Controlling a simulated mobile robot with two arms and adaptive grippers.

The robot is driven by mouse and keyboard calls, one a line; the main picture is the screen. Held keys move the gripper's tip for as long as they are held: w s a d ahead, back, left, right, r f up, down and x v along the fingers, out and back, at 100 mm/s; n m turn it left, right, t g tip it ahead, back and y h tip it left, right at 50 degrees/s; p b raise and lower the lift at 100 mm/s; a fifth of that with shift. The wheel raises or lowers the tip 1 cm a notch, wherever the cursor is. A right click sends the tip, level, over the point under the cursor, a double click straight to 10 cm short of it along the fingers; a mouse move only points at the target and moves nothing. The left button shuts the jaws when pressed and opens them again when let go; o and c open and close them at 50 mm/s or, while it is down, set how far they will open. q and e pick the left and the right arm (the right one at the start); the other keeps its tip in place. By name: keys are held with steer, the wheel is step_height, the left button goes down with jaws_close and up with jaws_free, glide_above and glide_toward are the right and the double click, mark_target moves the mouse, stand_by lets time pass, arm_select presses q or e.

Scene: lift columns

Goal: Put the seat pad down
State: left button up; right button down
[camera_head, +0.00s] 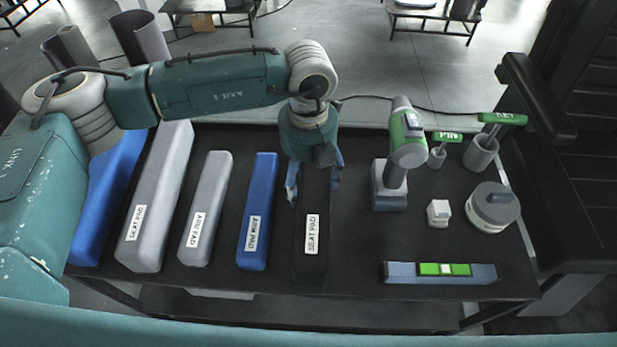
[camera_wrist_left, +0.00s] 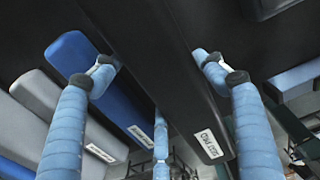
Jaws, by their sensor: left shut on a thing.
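The black seat pad (camera_head: 311,268) with a white "SEAT PAD" label lies lengthwise at the middle of the dark table (camera_head: 352,262). My left gripper (camera_head: 314,186) comes down from above and is shut on the pad's far part, one finger on each side. In the left wrist view the black pad (camera_wrist_left: 180,70) runs between the blue fingers of the gripper (camera_wrist_left: 162,75), its label toward the lower right. Black on black, I cannot tell whether the pad touches the table or hangs just above it. My right gripper is not in view.
Left of the pad lie a blue arm pad (camera_head: 259,205), a grey arm pad (camera_head: 208,200), a grey seat pad (camera_head: 158,195) and a blue pad (camera_head: 92,225).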

arm_select(q)
steer(key=shift+f, duration=0.25)
steer(key=o, duration=0.9)
steer(key=shift+f, duration=0.15)
steer(key=o, duration=0.4)
step_height(320, 180, up, 12)
steer(key=b, duration=0.2)
steer(key=shift+r, duration=0.2)
